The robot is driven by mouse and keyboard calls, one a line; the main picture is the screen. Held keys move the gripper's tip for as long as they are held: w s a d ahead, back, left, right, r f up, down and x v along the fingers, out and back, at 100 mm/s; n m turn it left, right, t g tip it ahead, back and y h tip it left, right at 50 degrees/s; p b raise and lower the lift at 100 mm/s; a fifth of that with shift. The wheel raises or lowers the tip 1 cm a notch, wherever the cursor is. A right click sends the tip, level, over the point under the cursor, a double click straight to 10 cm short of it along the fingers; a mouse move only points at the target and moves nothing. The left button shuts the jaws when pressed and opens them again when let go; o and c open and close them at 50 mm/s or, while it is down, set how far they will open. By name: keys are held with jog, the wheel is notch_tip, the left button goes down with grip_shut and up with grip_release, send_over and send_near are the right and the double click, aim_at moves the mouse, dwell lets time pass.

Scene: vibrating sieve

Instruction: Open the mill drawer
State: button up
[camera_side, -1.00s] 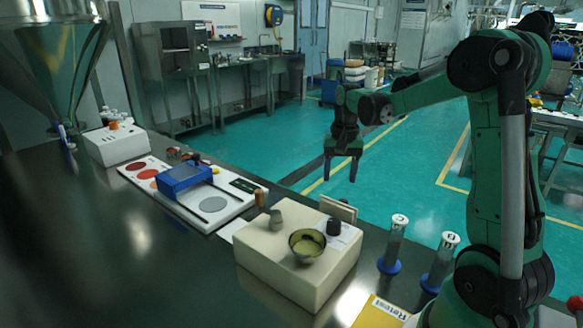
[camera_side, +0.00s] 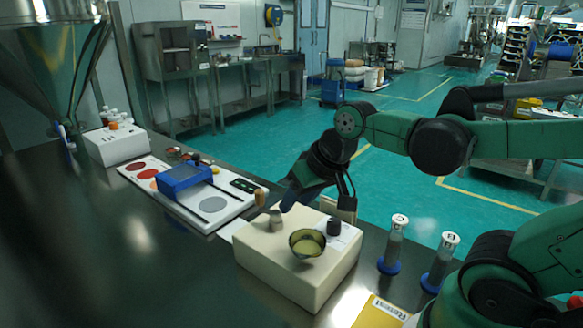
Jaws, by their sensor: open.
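A cream block-shaped unit (camera_side: 290,275) stands on the dark bench. A tan panel (camera_side: 346,208) stands at its far right side, partly hidden by my gripper; I cannot tell whether it is the mill drawer's front, and no drawer is clearly visible. My gripper (camera_side: 319,197) is open and tilted over the unit's far edge, with one finger near the tan panel. I cannot tell whether it touches.
Two clear cylinders with blue bases (camera_side: 393,247) (camera_side: 437,265) stand right of the unit. A white panel with a blue box (camera_side: 185,180) and a white box (camera_side: 115,144) lie farther left. A metal hopper (camera_side: 55,65) rises at left. The front-left bench is clear.

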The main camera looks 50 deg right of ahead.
jog(key=w+d+m+g+y, duration=0.1)
jog(key=w+d+m+g, duration=0.2)
jog(key=d+m, duration=0.85)
jog(key=s+d+f+m+g+y, duration=0.1)
jog(key=d+f+m+y, duration=0.15)
jog(key=d+m, duration=0.2)
jog(key=s+d+f+m+y, duration=0.1)
jog(key=d+f+m, duration=0.25)
jog(key=d, duration=0.25)
jog(key=shift+d+x, duration=0.15)
jog(key=shift+x, duration=1.1)
jog(key=shift+d+x, duration=0.15)
jog(key=shift+x, duration=1.15)
jog(key=shift+s+f, duration=0.1)
grip_shut()
